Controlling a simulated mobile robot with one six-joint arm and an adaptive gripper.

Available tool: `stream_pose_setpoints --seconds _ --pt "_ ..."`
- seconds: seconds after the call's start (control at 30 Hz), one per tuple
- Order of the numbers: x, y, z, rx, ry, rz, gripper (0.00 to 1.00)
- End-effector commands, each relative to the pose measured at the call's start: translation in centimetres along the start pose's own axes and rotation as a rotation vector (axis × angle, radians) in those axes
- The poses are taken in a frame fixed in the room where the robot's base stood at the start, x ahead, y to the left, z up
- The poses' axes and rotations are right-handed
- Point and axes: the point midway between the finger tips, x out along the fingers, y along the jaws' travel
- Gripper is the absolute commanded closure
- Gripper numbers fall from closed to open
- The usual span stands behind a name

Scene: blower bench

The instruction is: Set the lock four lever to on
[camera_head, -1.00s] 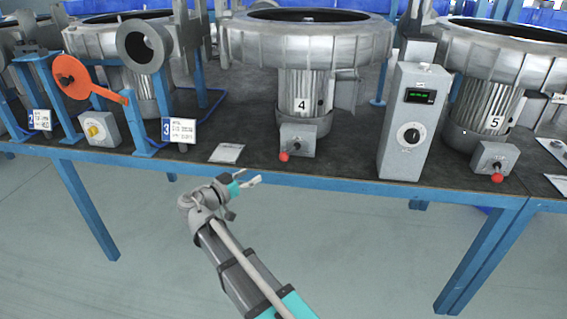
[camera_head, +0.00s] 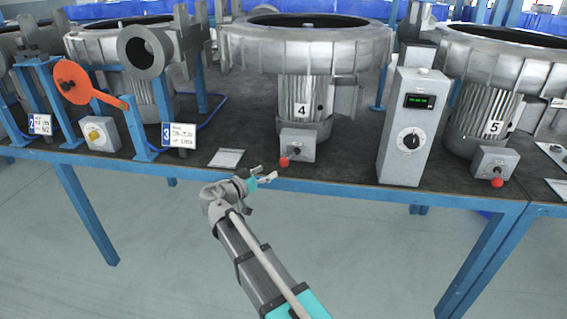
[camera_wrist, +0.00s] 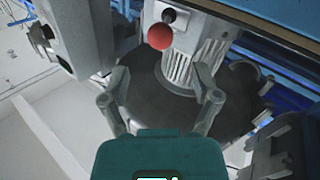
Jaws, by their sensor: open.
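The lock four lever (camera_head: 284,162) has a red ball knob and sits on a small grey switch box (camera_head: 298,145) below the motor marked 4. In the head view it points down and to the left from its pivot. In the wrist view the red knob (camera_wrist: 159,37) shows near the top, beyond and roughly between my fingers. My gripper (camera_head: 267,172) is open and empty, just in front of the bench edge, a little left of and below the knob. It also shows in the wrist view (camera_wrist: 162,72), apart from the knob.
A grey control box (camera_head: 406,140) with a dial and display stands to the right. A flat card (camera_head: 227,157) lies left of the switch box. Another red-knobbed lever (camera_head: 497,183) is at motor 5. The blue bench rail (camera_head: 340,187) runs close to my gripper.

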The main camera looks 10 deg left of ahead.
Motion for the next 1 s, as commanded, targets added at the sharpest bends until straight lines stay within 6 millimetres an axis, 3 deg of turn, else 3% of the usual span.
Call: stream_pose_setpoints --seconds 0.3,0.5,1.0 --pt "4.8 0.0 0.0 0.0 0.0 0.002 0.2" --pt "6.8 0.0 0.0 0.0 0.0 0.001 0.2" --pt "7.7 0.0 0.0 0.0 0.0 0.0 0.22"
